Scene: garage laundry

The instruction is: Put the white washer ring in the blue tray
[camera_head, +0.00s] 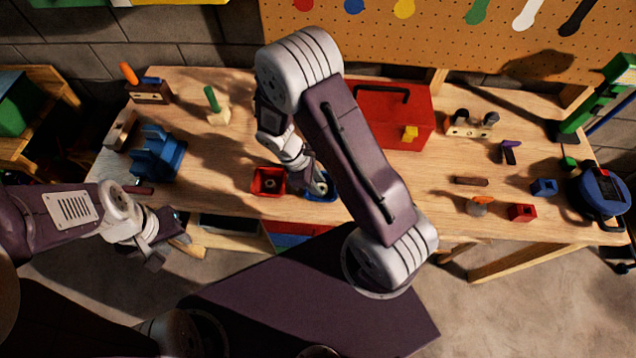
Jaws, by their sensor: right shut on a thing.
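The blue tray (331,196) is a small open bin at the front middle of the bench, right beside a red tray. My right gripper (319,189) reaches down over the blue tray and is shut on a small pale thing, which looks like the white washer ring (321,187). My fingers and arm hide part of the ring and tray, so I cannot tell whether the ring touches the tray floor. My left gripper (165,250) hangs in front of the bench's left front edge, away from the trays, and looks open and empty.
A red toolbox (405,135) stands behind my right arm. A blue vise (158,155) is at the left. Small blocks and tools lie at the right. The bench (225,150) is clear behind the red tray.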

